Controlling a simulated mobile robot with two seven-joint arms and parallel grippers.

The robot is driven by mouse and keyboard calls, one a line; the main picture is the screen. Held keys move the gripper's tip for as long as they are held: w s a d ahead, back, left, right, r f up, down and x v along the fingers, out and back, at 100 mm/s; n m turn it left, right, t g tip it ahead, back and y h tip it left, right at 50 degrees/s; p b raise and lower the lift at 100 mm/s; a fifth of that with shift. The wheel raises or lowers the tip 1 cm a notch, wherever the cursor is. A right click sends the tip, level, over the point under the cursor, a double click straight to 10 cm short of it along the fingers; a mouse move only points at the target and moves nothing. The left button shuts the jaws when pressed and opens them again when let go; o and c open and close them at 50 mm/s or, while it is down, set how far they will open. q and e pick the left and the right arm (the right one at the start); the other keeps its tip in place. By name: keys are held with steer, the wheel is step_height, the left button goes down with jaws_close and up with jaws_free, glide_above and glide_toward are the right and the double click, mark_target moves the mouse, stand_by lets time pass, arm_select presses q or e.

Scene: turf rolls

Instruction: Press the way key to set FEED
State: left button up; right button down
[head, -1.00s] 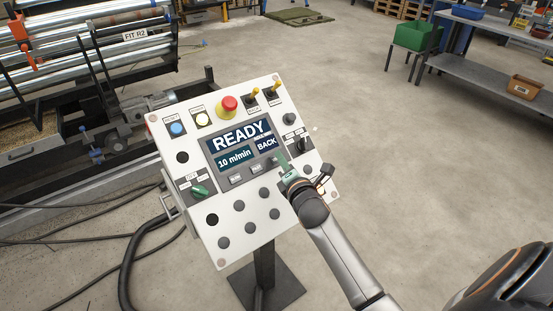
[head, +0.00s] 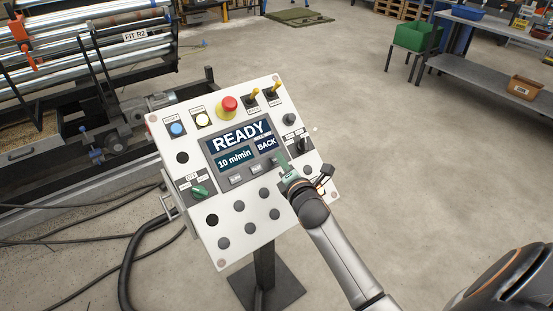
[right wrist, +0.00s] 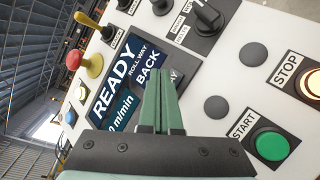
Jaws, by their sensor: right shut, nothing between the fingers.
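The control panel (head: 262,195) is a tilted white board on a dark post. Its display (head: 238,137) reads READY, 10 m/min and ROLL WAY BACK; it also shows in the right wrist view (right wrist: 113,82). Two small grey keys (head: 257,170) show below the display. My right gripper (head: 281,159) is shut and empty, its green fingertips at the display's lower right corner. In the right wrist view the fingertips (right wrist: 160,74) partly cover a small dark key (right wrist: 177,76) beside BACK. I cannot tell whether they touch it. My left gripper is not in view.
A red mushroom button (head: 229,103), yellow-tipped levers (head: 252,93) and a green selector knob (head: 199,191) sit on the panel. A green START button (right wrist: 271,146) and a STOP button (right wrist: 312,82) lie near my right gripper. Open floor lies right of the panel.

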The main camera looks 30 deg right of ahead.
stand_by(0.6)
steer(key=shift+w+f, duration=0.3)
steer(key=shift+f, duration=0.05)
steer(key=shift+w+f+b, duration=0.2)
steer(key=shift+f+b, duration=0.1)
steer(key=shift+b, duration=0.2)
stand_by(0.4)
stand_by(0.3)
steer(key=shift+s+r+p, duration=0.5)
steer(key=shift+r+p, duration=0.15)
steer(key=shift+p, duration=0.25)
steer(key=s+r+p, duration=0.1)
steer(key=r+p, duration=0.1)
steer(key=s+r+p, duration=0.1)
steer(key=s+p, duration=0.1)
steer(key=p, duration=0.1)
steer(key=shift+s+d+r, duration=0.1)
steer(key=shift+s+r, duration=0.05)
steer(key=shift+r, duration=0.25)
